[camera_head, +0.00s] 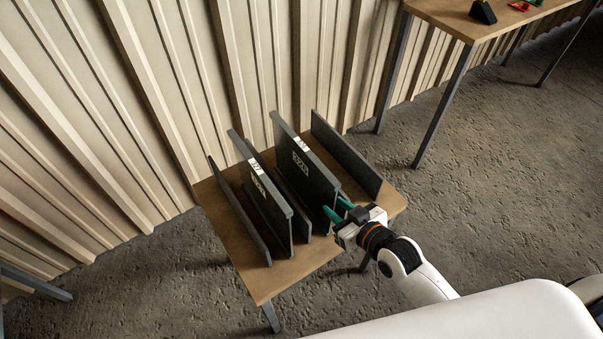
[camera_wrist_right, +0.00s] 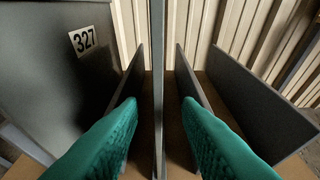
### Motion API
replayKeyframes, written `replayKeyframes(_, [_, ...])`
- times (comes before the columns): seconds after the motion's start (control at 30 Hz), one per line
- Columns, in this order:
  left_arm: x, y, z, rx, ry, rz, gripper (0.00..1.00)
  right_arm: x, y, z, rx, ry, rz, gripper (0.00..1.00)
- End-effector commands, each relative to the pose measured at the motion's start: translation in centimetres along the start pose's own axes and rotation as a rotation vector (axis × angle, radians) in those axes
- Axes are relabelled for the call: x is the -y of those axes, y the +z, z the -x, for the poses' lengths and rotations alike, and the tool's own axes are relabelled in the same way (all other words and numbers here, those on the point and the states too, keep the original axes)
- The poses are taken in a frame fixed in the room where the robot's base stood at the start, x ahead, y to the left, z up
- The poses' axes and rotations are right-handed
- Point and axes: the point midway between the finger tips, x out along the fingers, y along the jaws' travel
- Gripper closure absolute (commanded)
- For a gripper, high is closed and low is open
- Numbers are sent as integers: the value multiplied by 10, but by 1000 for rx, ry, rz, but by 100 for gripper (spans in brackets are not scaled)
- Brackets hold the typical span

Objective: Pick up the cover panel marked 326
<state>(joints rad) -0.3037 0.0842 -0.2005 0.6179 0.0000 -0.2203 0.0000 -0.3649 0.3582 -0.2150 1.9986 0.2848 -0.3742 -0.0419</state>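Two tall dark grey cover panels stand upright on the small wooden table. The right one (camera_head: 311,176) has a white label on its face and another on its top edge; the number is too small to read surely. The left one (camera_head: 275,203) also has labels; in the right wrist view a panel left of the fingers (camera_wrist_right: 45,75) reads 327. My right gripper (camera_head: 339,208) is at the near end of the right panel. Its teal fingers are open on either side of that panel's edge (camera_wrist_right: 158,60), with gaps on both sides. My left gripper is out of view.
Grey divider boards stand on the table (camera_head: 262,288), including a left one (camera_head: 238,212) and a right one (camera_head: 346,155), with lower ones between. A corrugated wall is close behind. Another table (camera_head: 455,20) with small parts stands at upper right.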

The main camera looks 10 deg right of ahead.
Motion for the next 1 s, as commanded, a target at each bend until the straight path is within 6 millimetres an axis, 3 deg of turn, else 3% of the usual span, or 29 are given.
replayKeyframes(0.4, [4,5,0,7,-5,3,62,-1,-5,-50,0,-1,-2,69])
replayKeyframes(0.67, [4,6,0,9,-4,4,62,-1,-5,-53,-1,0,-1,69])
replayKeyframes(0.87, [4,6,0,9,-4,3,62,-1,-5,-53,-1,0,0,99])
replayKeyframes(1.0, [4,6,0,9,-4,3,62,-1,-5,-53,-1,-1,0,100])
